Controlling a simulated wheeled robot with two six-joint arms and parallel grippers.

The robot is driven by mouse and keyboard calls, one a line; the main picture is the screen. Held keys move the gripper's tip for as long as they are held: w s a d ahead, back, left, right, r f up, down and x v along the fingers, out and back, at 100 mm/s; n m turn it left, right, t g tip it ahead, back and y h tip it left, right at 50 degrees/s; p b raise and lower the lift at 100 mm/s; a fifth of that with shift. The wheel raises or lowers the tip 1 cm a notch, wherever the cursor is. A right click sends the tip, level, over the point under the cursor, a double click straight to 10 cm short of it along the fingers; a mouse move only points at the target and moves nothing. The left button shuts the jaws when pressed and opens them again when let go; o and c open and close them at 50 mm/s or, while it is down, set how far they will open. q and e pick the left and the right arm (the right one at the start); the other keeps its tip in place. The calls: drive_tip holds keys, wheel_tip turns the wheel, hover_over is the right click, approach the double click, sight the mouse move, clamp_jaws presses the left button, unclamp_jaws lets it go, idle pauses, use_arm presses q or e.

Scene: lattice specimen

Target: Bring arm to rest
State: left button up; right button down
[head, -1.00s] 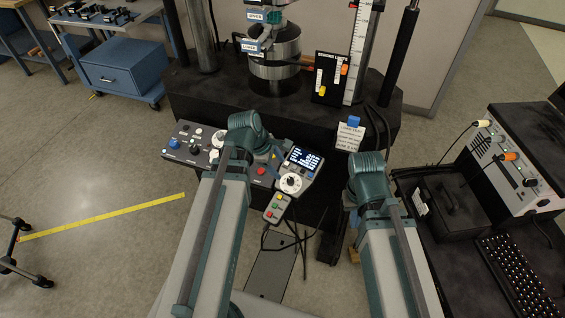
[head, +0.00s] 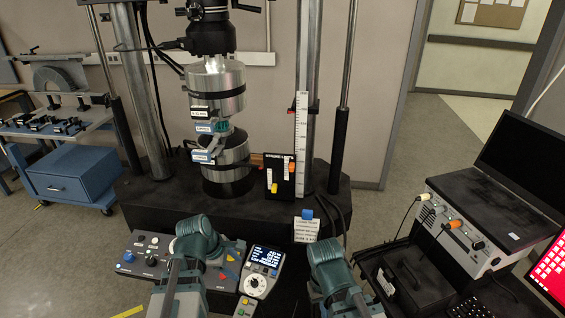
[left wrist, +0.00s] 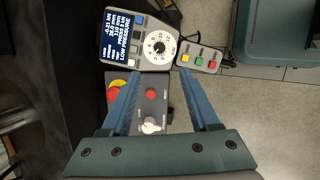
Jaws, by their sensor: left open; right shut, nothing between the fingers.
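My left arm (head: 195,240) reaches over the control panel in the head view, and its gripper is hidden there behind the arm. In the left wrist view my left gripper (left wrist: 160,78) is open, its two blue fingers apart with nothing held. Below the fingers lies a dark control box (left wrist: 151,104) with a red button and a white knob. My right arm (head: 332,265) stands to the right of the panel in the head view; its gripper does not show. A small teal piece (head: 222,127) sits by the machine's metal cylinders (head: 215,90), partly hidden by labels.
The control panel (head: 143,262) and a pendant with a screen (head: 261,272) lie near my left arm. A black machine base (head: 150,205) stands behind. At right are an instrument box (head: 475,218) and a laptop (head: 520,160). A blue cart (head: 75,175) stands at far left.

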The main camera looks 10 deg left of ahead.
use_arm(q)
drive_tip(key=s+d+m+g+y, duration=0.1)
drive_tip(key=s+d+m, duration=0.4)
drive_tip(key=m, duration=0.6)
drive_tip(key=s+d+f+m+g+y, duration=0.1)
drive_tip(key=s+d+m+g+y, duration=0.1)
drive_tip(key=s+d+m, duration=0.3)
drive_tip(key=d+m+y, duration=0.1)
drive_tip(key=d+m, duration=0.3)
drive_tip(key=m, duration=0.2)
drive_tip(key=shift+d+f, duration=0.25)
drive_tip(key=shift+d, duration=0.05)
